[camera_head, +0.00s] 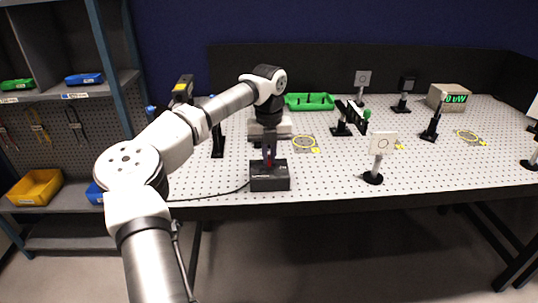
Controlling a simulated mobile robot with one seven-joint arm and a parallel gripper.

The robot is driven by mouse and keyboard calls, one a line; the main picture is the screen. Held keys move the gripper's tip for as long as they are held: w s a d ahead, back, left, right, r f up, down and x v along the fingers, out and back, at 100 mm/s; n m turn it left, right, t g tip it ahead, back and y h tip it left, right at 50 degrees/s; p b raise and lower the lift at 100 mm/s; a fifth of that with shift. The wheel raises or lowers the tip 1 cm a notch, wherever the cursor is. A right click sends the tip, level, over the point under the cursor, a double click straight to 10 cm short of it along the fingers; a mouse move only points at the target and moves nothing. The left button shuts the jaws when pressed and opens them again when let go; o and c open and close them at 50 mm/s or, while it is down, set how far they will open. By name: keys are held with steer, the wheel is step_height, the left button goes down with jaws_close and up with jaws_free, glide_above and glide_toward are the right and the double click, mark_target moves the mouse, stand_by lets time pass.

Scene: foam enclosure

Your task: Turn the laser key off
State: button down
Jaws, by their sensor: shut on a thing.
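The black laser control box (270,181) stands at the front edge of the perforated optical table. A small red part (269,163) shows at its top, right at my fingertips, where the laser key would be. My gripper (268,158) points straight down at the box top from my arm. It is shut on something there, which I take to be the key. The fingers hide most of the key, so I cannot tell which way it is turned. The power meter (449,97) at the back right has a green display reading about 0 uW.
A green tray (309,102), a white card on a post (380,155) and several black optics mounts stand on the table (330,180). A black cable runs left from the box. Shelves with a yellow bin (35,187) stand at the left.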

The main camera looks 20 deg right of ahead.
mark_target(269, 157)
steer(key=c, duration=1.5)
jaws_free()
steer(key=shift+c, duration=0.2)
steer(key=shift+r, duration=0.1)
step_height(269, 157, up, 14)
steer(key=b, duration=0.1)
